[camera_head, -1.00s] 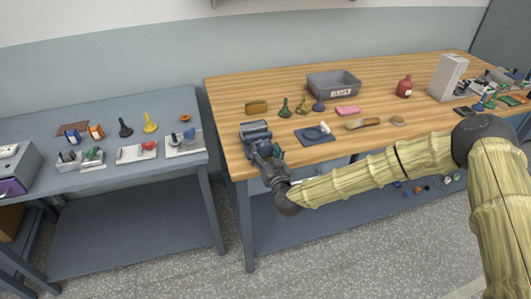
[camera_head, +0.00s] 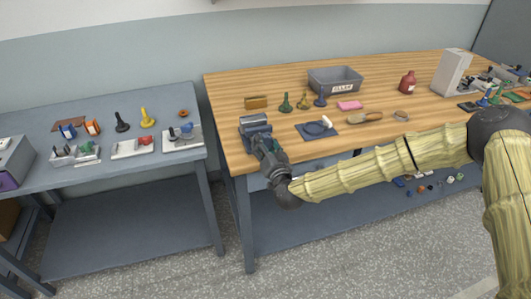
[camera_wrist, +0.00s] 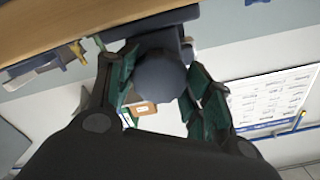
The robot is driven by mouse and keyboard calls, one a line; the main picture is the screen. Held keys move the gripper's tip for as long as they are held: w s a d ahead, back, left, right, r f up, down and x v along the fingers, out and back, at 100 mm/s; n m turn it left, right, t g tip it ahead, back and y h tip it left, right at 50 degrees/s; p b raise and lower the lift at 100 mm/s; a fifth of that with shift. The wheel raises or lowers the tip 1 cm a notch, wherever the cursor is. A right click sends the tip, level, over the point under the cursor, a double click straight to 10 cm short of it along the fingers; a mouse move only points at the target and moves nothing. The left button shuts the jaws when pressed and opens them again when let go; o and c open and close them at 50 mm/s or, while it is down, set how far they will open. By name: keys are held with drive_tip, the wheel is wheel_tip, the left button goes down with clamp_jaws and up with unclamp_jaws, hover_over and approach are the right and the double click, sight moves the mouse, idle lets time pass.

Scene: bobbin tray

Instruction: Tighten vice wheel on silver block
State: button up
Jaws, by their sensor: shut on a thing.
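The blue-grey vice (camera_head: 255,122) sits at the front left corner of the wooden bench. My gripper (camera_head: 266,150) is at the vice's front, reaching in from beyond the bench edge. In the wrist view, the dark grey round vice wheel (camera_wrist: 160,76) lies between the two green-padded fingers of my gripper (camera_wrist: 165,95). The fingers are closed on it from both sides. Behind the wheel, part of the vice body (camera_wrist: 150,42) shows against the bench edge. I cannot make out the silver block in either view; the vice jaws are too small to read.
A blue mat (camera_head: 317,130) with a white-handled tool lies right of the vice. Small funnel-shaped pieces (camera_head: 303,102) and a grey bin (camera_head: 335,79) stand behind. A wooden-handled brush (camera_head: 364,118) lies further right. A gap separates the grey table (camera_head: 110,165) at left.

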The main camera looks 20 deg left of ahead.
drive_tip(key=m+b, duration=0.3)
drive_tip(key=shift+f+m, duration=0.25)
drive_tip(key=shift+m, duration=0.15)
drive_tip(key=m+b, duration=0.3)
drive_tip(key=shift+m+b, duration=0.3)
drive_tip(key=shift+b, duration=0.05)
drive_tip(key=m+b, duration=0.3)
drive_tip(key=shift+m, duration=0.3)
drive_tip(key=shift+r+m+b, duration=0.2)
drive_tip(key=shift+m+b, duration=0.9)
drive_tip(key=shift+m, duration=0.5)
drive_tip(key=o, duration=1)
drive_tip(key=shift+r, duration=0.1)
